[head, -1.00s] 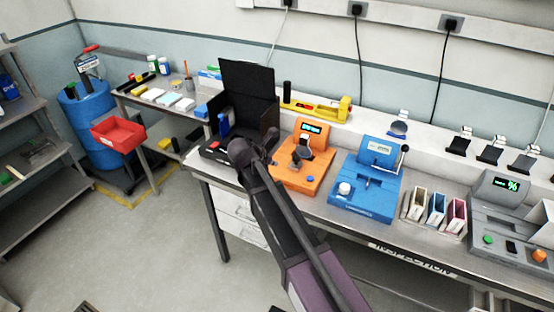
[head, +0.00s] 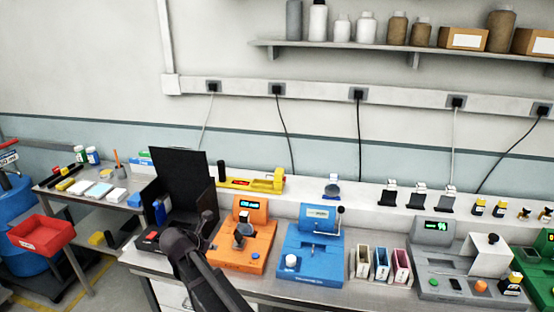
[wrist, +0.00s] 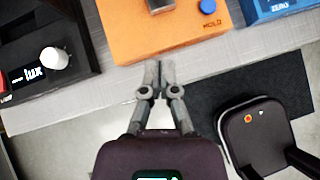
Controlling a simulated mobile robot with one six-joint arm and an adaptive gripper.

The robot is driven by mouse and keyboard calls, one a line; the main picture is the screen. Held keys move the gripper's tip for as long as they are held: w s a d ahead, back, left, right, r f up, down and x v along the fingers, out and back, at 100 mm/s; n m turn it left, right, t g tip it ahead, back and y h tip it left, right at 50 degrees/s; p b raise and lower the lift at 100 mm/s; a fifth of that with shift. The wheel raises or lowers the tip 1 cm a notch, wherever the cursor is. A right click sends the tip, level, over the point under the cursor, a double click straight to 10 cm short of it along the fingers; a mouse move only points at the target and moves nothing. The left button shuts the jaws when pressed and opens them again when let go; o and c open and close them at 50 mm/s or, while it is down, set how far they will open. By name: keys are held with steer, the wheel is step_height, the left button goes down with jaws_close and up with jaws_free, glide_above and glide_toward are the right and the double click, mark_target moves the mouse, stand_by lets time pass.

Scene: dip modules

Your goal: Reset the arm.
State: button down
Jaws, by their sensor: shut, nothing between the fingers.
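My gripper shows in the wrist view (wrist: 154,75) with its fingertips together and nothing between them. It is above the front edge of the inspection bench (wrist: 62,102), just in front of the orange mold unit (wrist: 150,30). In the head view my arm reaches up from the bottom to the bench front, and the orange unit (head: 243,245) stands behind it. The fingertips are hard to make out in the head view.
A blue unit (head: 312,255), a rack of small coloured bins (head: 379,265) and a grey unit (head: 440,262) stand to the right. A red bin (head: 40,234) is at far left. A wall shelf (head: 400,46) holds bottles.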

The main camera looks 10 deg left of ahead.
steer(key=d+f+m+g, duration=0.2)
steer(key=d+m, duration=0.5)
steer(key=d, duration=0.6)
steer(key=d+f+m+g, duration=0.25)
steer(key=d+m, duration=0.55)
steer(key=d, duration=0.5)
steer(key=s+d+m+g+y, duration=0.1)
steer(key=s+d+m+g, duration=0.1)
steer(key=s+d+m, duration=0.3)
steer(key=s+d+m+g+y, duration=0.2)
steer(key=s+d+m, duration=0.4)
steer(key=d+m, duration=0.5)
steer(key=d, duration=0.5)
steer(key=shift+f+m, duration=0.4)
